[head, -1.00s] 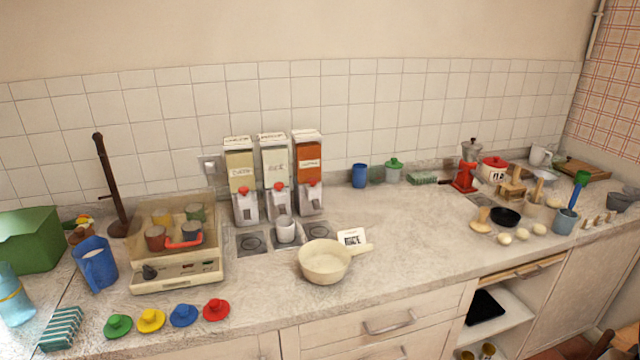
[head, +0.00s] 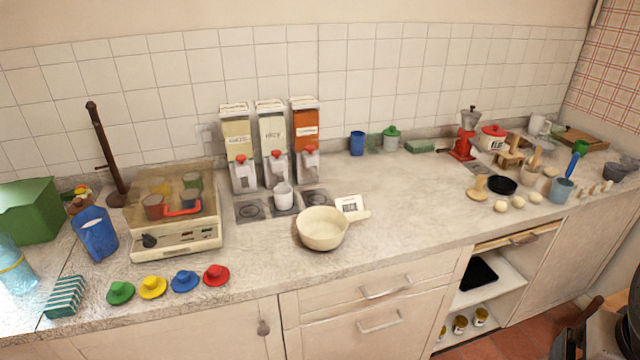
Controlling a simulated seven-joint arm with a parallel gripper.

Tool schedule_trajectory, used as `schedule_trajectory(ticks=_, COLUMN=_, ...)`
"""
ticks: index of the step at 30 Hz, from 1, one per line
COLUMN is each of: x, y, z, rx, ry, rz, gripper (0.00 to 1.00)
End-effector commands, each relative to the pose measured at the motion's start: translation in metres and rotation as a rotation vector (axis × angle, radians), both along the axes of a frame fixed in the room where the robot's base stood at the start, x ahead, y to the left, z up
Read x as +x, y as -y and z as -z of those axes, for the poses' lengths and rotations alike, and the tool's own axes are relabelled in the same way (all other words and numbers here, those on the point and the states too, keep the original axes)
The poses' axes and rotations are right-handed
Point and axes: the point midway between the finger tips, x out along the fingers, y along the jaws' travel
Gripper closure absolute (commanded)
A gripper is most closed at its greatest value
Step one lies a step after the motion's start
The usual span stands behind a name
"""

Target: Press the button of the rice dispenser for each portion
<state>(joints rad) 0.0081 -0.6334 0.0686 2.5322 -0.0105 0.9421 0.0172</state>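Three dispensers stand side by side against the tiled wall in the head view. The middle one (head: 272,137) has a white label whose lettering is too blurred to read surely, with a red button (head: 277,154) on its front. The left dispenser (head: 238,140) is pale yellow, the right one (head: 306,130) orange; each has a red button. A small white cup (head: 283,198) stands below the middle dispenser. My gripper is not in view.
An appliance with a clear cover (head: 175,232) stands left of the dispensers. Several coloured lids (head: 184,281) lie along the front edge. A blue cup (head: 357,143) and a green-lidded jar (head: 390,138) stand at the back. The counter right of the pot (head: 420,195) is clear.

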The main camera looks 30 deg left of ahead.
Motion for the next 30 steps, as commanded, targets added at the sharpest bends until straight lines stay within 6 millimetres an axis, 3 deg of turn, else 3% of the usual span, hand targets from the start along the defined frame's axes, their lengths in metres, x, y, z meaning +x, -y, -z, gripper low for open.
schedule_trajectory(ticks=2, x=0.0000, y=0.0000, z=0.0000, rx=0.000, ry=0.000, rz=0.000, gripper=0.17)
schedule_trajectory(ticks=18, x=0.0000, y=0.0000, z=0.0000, rx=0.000, ry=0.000, rz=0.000, gripper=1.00)
schedule_trajectory(ticks=30, x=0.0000, y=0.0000, z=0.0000, rx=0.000, ry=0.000, rz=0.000, gripper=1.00)
